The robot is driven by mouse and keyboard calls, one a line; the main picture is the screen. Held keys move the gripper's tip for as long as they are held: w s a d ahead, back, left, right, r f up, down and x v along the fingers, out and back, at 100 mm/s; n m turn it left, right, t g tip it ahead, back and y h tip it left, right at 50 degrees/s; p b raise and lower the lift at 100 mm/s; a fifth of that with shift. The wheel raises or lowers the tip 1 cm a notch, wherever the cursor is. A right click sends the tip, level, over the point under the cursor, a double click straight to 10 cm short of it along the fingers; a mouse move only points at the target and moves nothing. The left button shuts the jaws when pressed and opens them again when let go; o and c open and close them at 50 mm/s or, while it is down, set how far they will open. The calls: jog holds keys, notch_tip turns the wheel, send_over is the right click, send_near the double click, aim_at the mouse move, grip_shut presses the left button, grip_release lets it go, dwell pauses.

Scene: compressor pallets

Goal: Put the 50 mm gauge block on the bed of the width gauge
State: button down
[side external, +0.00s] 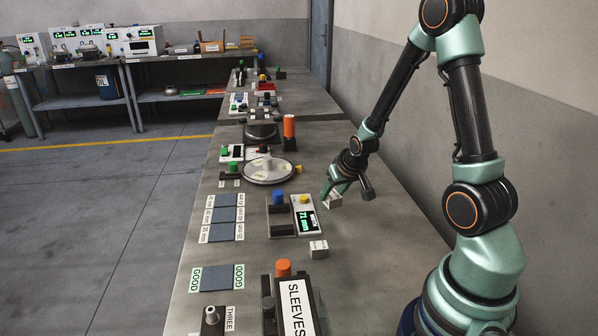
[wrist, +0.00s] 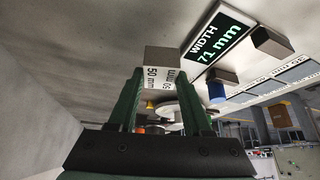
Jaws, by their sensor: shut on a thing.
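The 50 mm gauge block (wrist: 165,72), grey with a white label reading "50 mm", is between the green fingers of my gripper (wrist: 162,80) in the wrist view. In the side view my gripper (side external: 342,186) is shut on the block (side external: 336,201), to the right of the width gauge. The width gauge (side external: 282,222) has dark jaws, a blue knob and a yellow button. Its display (side external: 306,221) reads 71 mm. The display also shows in the wrist view (wrist: 218,44), right of the held block. I see no block on the gauge's bed.
Another small labelled block (side external: 319,249) lies on the bench in front of the gauge. Left of the gauge are blue-grey labelled pads (side external: 222,216). A round turntable (side external: 268,171) stands behind it and the SLEEVES station (side external: 296,306) in front. The bench right of the gauge is clear.

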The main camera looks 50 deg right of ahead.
aim_at(332, 205)
jog(key=shift+f, duration=1.95)
jog(key=shift+f, duration=0.2)
jog(key=shift+c, duration=1.7)
grip_release()
